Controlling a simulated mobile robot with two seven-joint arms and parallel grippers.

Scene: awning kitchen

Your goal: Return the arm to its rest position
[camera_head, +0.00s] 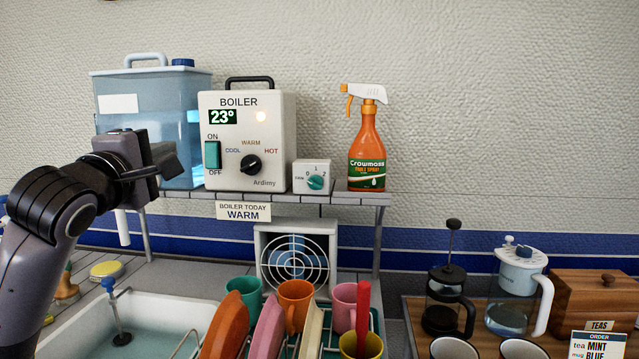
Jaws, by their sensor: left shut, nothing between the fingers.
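My left arm comes in from the left edge. Its gripper (165,168) is shut and empty, in front of the water tank at the left end of the shelf. The gripper points right, to the left of the boiler (245,140), and hides the lower part of the tank. I cannot tell whether it touches the tank. The boiler shows 23°, and its knob (251,164) and green switch (212,154) are in plain view. My right gripper is not in view.
The shelf (345,197) also holds a small dial box (314,177) and an orange spray bottle (367,150). Below are a sink (150,305), a fan (296,256) and a rack of plates and mugs. A tray at right holds a French press (447,300) and a clear jug (517,290).

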